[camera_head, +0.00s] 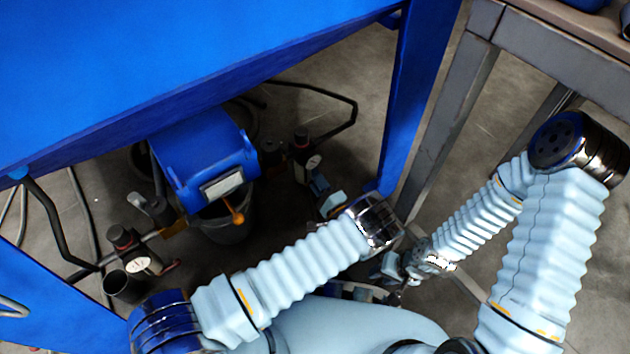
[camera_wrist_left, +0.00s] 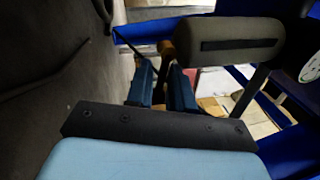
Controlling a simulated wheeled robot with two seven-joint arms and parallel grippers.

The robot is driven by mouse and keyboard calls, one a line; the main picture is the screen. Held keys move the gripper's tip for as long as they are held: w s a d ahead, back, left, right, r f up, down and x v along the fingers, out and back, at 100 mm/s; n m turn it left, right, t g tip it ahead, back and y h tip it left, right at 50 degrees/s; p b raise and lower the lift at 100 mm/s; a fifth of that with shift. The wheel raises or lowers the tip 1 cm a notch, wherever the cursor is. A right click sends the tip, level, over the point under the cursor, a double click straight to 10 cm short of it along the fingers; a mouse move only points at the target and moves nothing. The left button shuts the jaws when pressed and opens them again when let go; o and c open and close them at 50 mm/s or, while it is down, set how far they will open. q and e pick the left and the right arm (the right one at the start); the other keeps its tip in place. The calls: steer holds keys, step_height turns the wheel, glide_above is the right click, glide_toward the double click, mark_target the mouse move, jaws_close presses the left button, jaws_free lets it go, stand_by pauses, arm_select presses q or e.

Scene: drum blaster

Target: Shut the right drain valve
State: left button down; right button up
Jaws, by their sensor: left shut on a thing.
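The right drain valve is at the regulator and gauge fitting (camera_head: 313,162) under the blue cabinet, largely hidden behind my left gripper (camera_head: 318,188). In the left wrist view the two blue fingers of my left gripper (camera_wrist_left: 160,80) reach to a small brown-orange piece (camera_wrist_left: 167,49), which looks like the valve handle. The gripper is closed on it, though the contact is dark and partly hidden. My right gripper (camera_head: 393,288) hangs low near the middle bottom, away from the valve, and its fingers are too small and dark to read.
The blue cabinet (camera_head: 200,70) overhangs the fittings, with a blue leg (camera_head: 408,100) just right of my left wrist. A blue drum unit (camera_head: 205,155) hangs above a dark bucket (camera_head: 228,220). Another gauge fitting (camera_head: 135,262) stands left. A grey metal table frame (camera_head: 450,120) is at right.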

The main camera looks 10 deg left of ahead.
arm_select(q)
steer(key=shift+w+d+r+n, duration=0.1)
steer(key=shift+d+r+n, duration=0.1)
steer(key=shift+n, duration=0.3)
steer(key=c, duration=1.1)
jaws_free()
steer(key=shift+c, duration=0.2)
steer(key=shift+a, duration=0.1)
steer(key=shift+f, duration=0.1)
